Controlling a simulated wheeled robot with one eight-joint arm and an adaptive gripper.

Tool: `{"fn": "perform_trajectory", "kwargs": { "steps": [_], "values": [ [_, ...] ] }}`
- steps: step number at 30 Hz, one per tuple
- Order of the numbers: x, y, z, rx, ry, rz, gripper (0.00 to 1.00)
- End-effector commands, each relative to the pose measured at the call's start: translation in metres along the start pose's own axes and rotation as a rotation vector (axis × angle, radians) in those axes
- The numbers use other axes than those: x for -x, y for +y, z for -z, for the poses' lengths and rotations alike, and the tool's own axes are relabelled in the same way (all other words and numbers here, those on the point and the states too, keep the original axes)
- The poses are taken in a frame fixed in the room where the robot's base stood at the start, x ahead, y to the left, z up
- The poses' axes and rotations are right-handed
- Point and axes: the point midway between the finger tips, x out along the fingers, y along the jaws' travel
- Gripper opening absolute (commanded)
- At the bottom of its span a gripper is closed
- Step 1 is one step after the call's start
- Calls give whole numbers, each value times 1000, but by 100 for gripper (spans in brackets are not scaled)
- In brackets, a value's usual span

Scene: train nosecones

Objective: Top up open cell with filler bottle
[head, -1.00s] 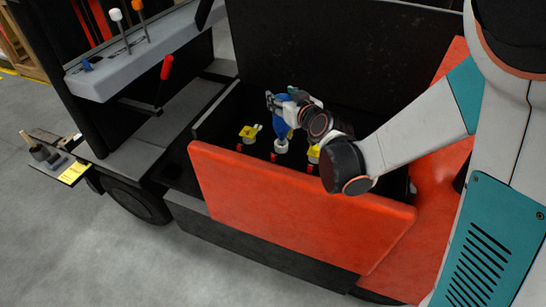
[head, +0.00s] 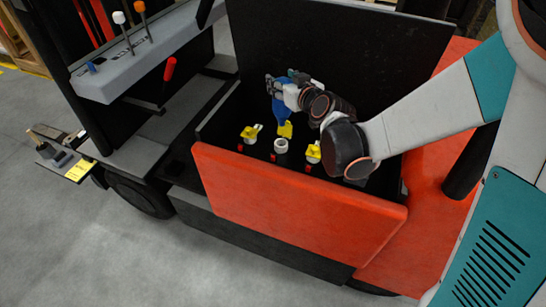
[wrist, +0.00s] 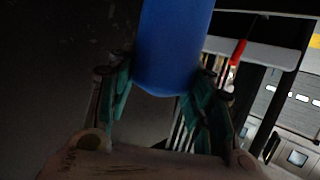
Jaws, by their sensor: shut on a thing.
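My gripper (head: 278,85) is shut on a blue bottle (head: 281,108), held above the battery bay. In the wrist view the blue bottle (wrist: 172,50) fills the space between my teal fingers (wrist: 160,98). The open cell (head: 281,146) shows a pale round mouth in the middle of the row. A yellow piece (head: 285,130) stands just behind it, below the bottle; I cannot tell if it is the cell's raised cap. The bottle is apart from the cell mouth. Yellow caps sit at the left (head: 249,133) and right (head: 314,153) of it.
An orange panel (head: 290,205) forms the bay's near side, and a black upright panel (head: 335,45) stands behind it. Red parts (head: 273,157) lie along the row. A red lever (head: 169,69) and a grey ledge with tools (head: 120,62) are at the left.

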Motion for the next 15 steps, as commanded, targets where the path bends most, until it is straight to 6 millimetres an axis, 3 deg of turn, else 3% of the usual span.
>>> {"fn": "perform_trajectory", "kwargs": {
  "steps": [15],
  "values": [
    [11, 0, 38, 0, 1, 0, 0]
  ]
}}
